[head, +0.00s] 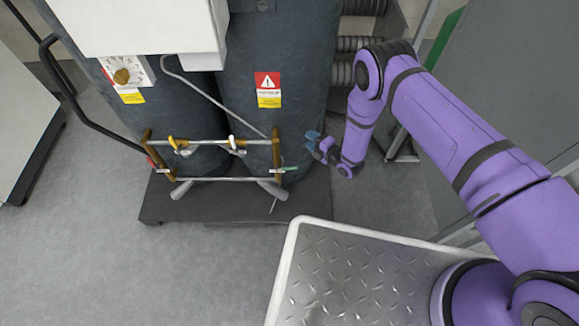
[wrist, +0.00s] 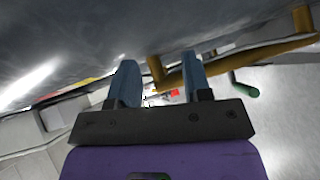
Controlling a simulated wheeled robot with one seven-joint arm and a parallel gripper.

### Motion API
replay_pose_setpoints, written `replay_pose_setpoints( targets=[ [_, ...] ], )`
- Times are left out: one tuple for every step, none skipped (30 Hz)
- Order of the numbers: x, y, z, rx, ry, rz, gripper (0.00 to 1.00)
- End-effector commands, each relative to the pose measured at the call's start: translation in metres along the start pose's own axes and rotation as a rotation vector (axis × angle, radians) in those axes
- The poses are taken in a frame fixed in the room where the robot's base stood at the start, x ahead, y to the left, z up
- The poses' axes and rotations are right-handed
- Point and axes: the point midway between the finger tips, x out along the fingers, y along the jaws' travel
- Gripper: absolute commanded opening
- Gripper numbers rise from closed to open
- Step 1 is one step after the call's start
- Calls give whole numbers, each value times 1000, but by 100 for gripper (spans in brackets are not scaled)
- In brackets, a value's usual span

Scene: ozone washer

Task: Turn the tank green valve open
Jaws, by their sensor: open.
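The green valve handle (head: 289,169) sits at the lower right of the brass pipe frame on the front of the dark tanks. In the wrist view the green handle (wrist: 245,90) shows right of the fingers, on a short brass pipe, outside the jaws. My gripper (head: 312,142) has blue fingers and is close to the right tank, a little right of and above the green handle in the head view. In the wrist view my gripper (wrist: 160,70) is open, with a brass pipe (wrist: 155,72) visible between and beyond the fingers.
The right tank (head: 280,60) bears a red and yellow warning label (head: 268,89). Yellow (head: 178,143) and white (head: 234,144) handles sit on the upper pipe. A metal tread-plate platform (head: 350,280) stands in front. Open floor (head: 90,250) lies at left.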

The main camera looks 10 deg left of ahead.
Motion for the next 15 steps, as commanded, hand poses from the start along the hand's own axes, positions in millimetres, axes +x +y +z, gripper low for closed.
replay_pose_setpoints(
  targets=[
    [-6,-23,-13,-33,7,20,45],
    [-10,-34,-19,-57,10,37,45],
    [-15,-48,-27,-90,12,59,45],
    [-20,-58,-33,-114,12,75,45],
    [-24,-68,-39,-138,11,91,45],
    [-31,-80,-46,-168,9,110,45],
    [-35,-88,-51,-189,6,125,45],
    [-40,-96,-56,-210,3,138,45],
    [-46,-105,-62,-235,-2,154,45],
    [-50,-112,-66,-253,-6,166,45],
    [-54,-117,-70,-269,-10,176,45],
    [-59,-124,-74,-287,-15,187,45],
    [-62,-127,-77,-300,-19,195,45],
    [-65,-131,-79,-310,-22,202,45],
    [-68,-134,-81,-322,-25,208,45]
  ],
)
